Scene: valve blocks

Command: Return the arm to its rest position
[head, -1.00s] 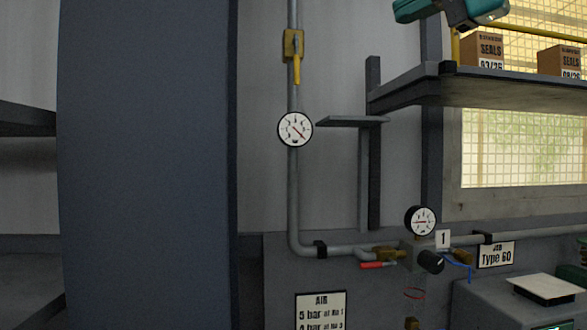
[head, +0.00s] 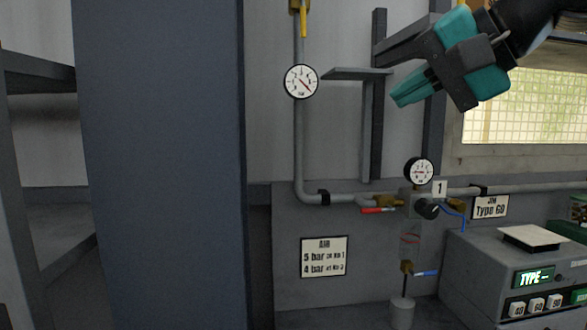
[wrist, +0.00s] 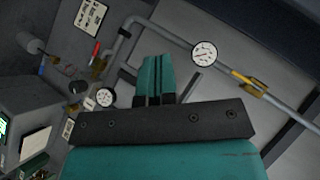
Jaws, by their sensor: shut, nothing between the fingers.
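My gripper (head: 402,96) shows at the upper right of the head view, teal with a dark grey body, pointing down to the left. Its fingers are shut with nothing between them. It is in the air in front of the shelf bracket and window, apart from the pipes and gauges. In the wrist view my gripper (wrist: 154,62) has its two teal fingers close together at the middle. The rest of my arm runs out of the head view at the top right.
A pipe carries a round gauge (head: 300,81); a second gauge (head: 419,171) stands above valve block 1 (head: 411,204). An air sign (head: 324,257) hangs on the wall panel. A grey box with a TYPE display (head: 533,278) stands lower right. A blue-grey column (head: 160,165) blocks the left.

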